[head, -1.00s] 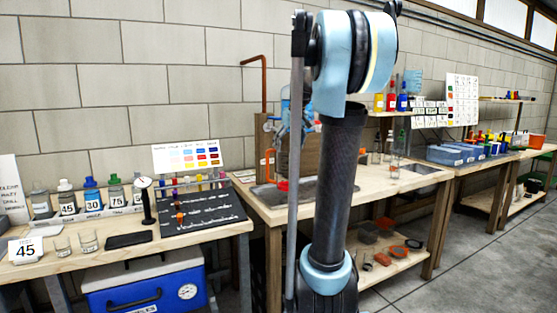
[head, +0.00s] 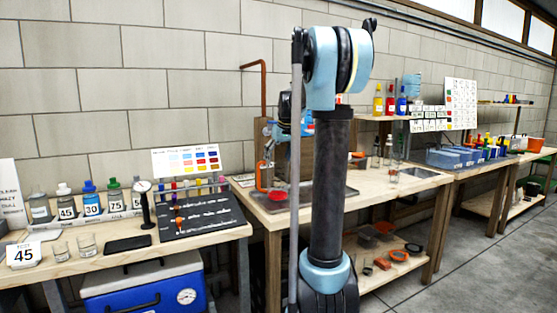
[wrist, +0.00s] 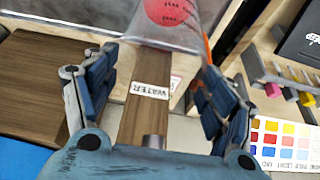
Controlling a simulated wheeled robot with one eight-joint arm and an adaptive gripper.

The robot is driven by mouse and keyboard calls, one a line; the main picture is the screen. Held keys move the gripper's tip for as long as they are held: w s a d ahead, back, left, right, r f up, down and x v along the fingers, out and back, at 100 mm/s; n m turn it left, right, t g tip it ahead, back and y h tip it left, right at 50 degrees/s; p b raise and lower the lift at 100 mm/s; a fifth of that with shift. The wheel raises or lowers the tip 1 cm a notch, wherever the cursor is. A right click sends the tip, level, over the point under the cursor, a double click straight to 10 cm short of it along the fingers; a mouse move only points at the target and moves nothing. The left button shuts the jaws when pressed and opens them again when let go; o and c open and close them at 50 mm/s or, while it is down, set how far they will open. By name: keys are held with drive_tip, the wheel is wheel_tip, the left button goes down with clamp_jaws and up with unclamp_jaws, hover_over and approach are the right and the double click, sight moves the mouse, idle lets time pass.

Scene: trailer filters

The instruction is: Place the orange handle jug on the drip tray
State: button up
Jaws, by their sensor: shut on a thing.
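The clear jug (wrist: 185,37) is at the top of the wrist view, between and beyond the fingers of my gripper (wrist: 158,70). Its orange handle (wrist: 206,48) shows as a thin strip on its right side. In the head view the orange handle (head: 261,178) hangs just below my gripper (head: 268,152), left of my arm. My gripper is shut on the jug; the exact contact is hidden. A red round piece with dark marks (wrist: 170,11) shows at the jug in the wrist view; I cannot tell if it is the drip tray.
A wooden board with a WATER label (wrist: 150,84) runs below the jug in the wrist view. A copper pipe (head: 263,90) rises behind the workbench. A sloped black rack (head: 200,212) stands to the left. My arm hides part of the bench.

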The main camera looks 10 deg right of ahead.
drive_tip(key=o, duration=1.6)
drive_tip(key=shift+c, duration=0.2)
drive_tip(key=shift+r, duration=0.1)
drive_tip(key=v, duration=1.2)
drive_tip(key=s+f+m+g, duration=0.1)
drive_tip(key=s+f, duration=1.6)
drive_tip(key=s, duration=0.3)
drive_tip(key=s+a+f+m+g+h, duration=0.1)
drive_tip(key=s+f+m, duration=0.1)
drive_tip(key=s+f, duration=1.6)
drive_tip(key=shift+s, duration=0.85)
